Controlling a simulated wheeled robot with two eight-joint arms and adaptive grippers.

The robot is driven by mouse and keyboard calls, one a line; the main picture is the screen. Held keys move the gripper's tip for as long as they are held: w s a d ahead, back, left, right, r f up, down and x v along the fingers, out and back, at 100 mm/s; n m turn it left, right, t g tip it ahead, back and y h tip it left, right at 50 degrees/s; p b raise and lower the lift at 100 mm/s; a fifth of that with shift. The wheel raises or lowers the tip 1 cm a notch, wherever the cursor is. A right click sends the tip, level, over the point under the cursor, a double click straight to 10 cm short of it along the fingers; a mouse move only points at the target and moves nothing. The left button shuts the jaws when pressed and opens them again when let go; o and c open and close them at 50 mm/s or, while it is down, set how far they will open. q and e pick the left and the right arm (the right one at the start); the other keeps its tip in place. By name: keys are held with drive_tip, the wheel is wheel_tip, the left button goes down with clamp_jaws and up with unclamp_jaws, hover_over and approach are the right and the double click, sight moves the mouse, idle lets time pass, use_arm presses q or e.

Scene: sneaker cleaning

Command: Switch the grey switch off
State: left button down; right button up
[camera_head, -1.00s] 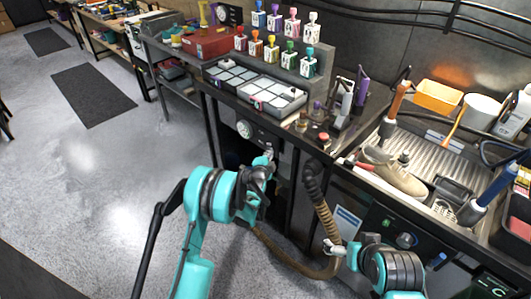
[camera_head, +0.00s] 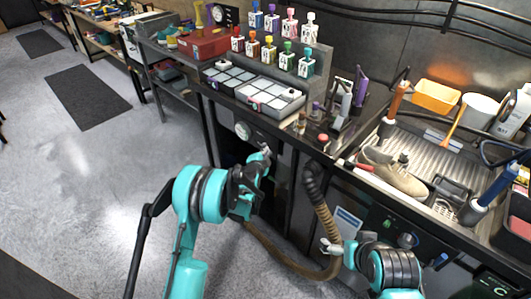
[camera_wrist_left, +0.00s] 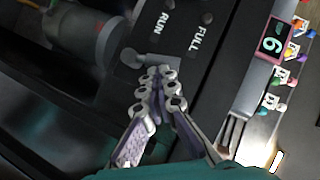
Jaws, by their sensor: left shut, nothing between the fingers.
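The grey switch (camera_wrist_left: 150,60) sits on a dark panel (camera_wrist_left: 183,62) with RUN and FULL labels in the left wrist view. It is a short grey lever with a rounded end. My left gripper (camera_wrist_left: 158,73) is shut and empty, its fingertips right at the switch; I cannot tell whether they touch. In the head view my left gripper (camera_head: 264,152) is up against the bench front below the trays, and the switch is hidden or too small to see there. My right gripper (camera_head: 330,247) is low by the brown hose; its finger state is unclear.
A brown ribbed hose (camera_head: 324,215) hangs between my arms. A beige shoe (camera_head: 400,180) lies in the sink tray at right. Several colored bottles (camera_head: 287,58) stand above the trays. The floor at left is open.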

use_arm(q)
drive_tip(key=shift+s, duration=0.1)
drive_tip(key=v, duration=1.2)
drive_tip(key=shift+a+r, duration=0.1)
